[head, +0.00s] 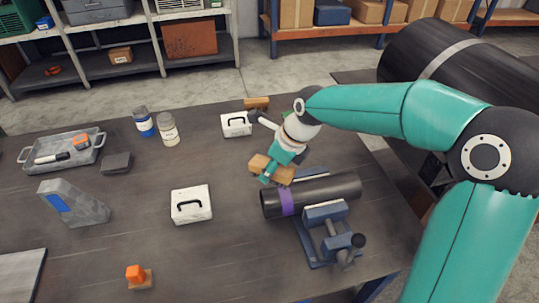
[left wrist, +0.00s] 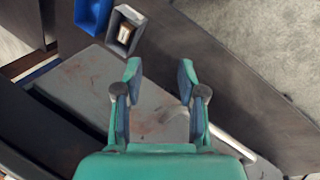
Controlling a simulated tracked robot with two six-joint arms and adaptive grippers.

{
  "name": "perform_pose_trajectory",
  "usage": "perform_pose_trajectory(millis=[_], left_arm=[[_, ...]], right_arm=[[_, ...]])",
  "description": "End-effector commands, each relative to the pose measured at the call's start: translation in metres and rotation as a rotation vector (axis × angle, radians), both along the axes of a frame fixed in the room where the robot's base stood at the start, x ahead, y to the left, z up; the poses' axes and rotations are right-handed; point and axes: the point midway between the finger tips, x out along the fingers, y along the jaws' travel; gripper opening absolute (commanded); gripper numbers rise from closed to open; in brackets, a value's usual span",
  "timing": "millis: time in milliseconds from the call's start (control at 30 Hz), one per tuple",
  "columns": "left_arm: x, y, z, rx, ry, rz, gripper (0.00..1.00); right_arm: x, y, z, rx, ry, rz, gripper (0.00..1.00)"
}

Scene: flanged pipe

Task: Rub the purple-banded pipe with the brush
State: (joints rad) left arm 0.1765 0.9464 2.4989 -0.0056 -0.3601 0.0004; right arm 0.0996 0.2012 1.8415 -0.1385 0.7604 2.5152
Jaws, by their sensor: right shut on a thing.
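The dark pipe (head: 330,190) lies clamped in a blue vise (head: 325,218) at the right of the workbench. Its purple band (head: 287,202) is near the left end. My right gripper (head: 270,172) is shut on a brown wooden brush (head: 259,163), just above and behind the banded end in the head view. The gripper partly covers the brush, its bristles are not visible, and I cannot tell whether it touches the pipe. My left gripper (left wrist: 160,76) shows only in the left wrist view, open and empty above a grey stained surface (left wrist: 155,110).
Two white cases (head: 191,204) (head: 236,125), two jars (head: 168,130) (head: 144,122), a grey metal tray (head: 92,155) and an orange-topped block (head: 138,276) stand on the bench. A blue bin (left wrist: 92,14) and a grey bin (left wrist: 125,30) show in the left wrist view.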

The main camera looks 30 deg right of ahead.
Motion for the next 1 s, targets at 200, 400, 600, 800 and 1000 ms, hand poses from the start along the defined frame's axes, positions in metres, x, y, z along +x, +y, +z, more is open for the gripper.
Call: perform_pose_trajectory(millis=[200, 400, 600, 800, 1000], left_arm=[[0.000, 0.000, 0.017, 0.000, 0.000, 0.000, 0.40], [0.000, 0.000, 0.017, 0.000, 0.000, 0.000, 0.40], [0.000, 0.000, 0.017, 0.000, 0.000, 0.000, 0.40], [0.000, 0.000, 0.017, 0.000, 0.000, 0.000, 0.40], [0.000, 0.000, 0.017, 0.000, 0.000, 0.000, 0.40]], right_arm=[[0.000, -0.001, 0.020, 0.000, -0.002, -0.002, 0.13], [0.000, -0.001, 0.021, 0.000, -0.002, -0.002, 0.13], [0.000, -0.001, 0.021, 0.000, -0.002, -0.003, 0.13], [0.000, -0.001, 0.021, 0.000, -0.002, -0.003, 0.13], [-0.001, -0.002, 0.021, 0.000, -0.002, -0.005, 0.13]])
